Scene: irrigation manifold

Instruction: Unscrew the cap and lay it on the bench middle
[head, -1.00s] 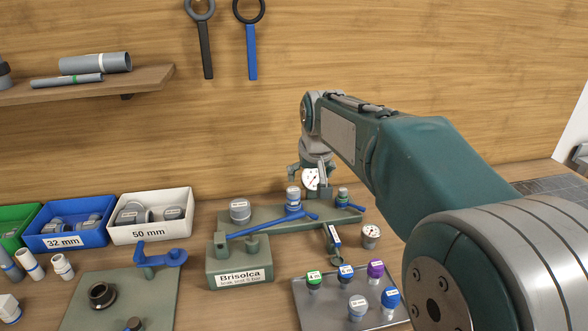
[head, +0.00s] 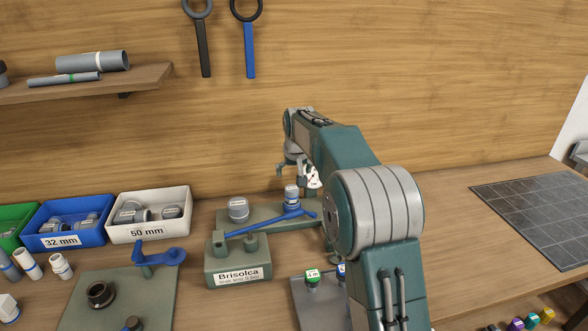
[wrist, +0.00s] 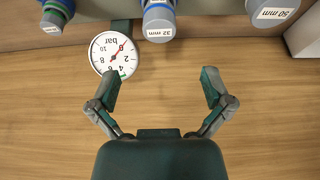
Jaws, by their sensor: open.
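Grey caps stand in a row on the green manifold (head: 262,212). The wide 50 mm cap (head: 238,209) is at the left and the narrower 32 mm cap (head: 291,196), with a blue band below it, is to its right. In the wrist view the 32 mm cap (wrist: 159,22) is top centre, the 50 mm cap (wrist: 272,12) top right, and a smaller blue-and-green fitting (wrist: 56,14) top left. My gripper (wrist: 162,84) is open and empty, its fingers apart from the caps. In the head view it is just above and behind the manifold, partly hidden.
A pressure gauge (wrist: 114,54) is near the left finger. A blue lever (head: 270,224) lies along the manifold's front. The Brisolca block (head: 238,262) stands before it. A grey tray (head: 299,318) is partly hidden by my arm. A dark tiled mat (head: 540,208) lies at the right.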

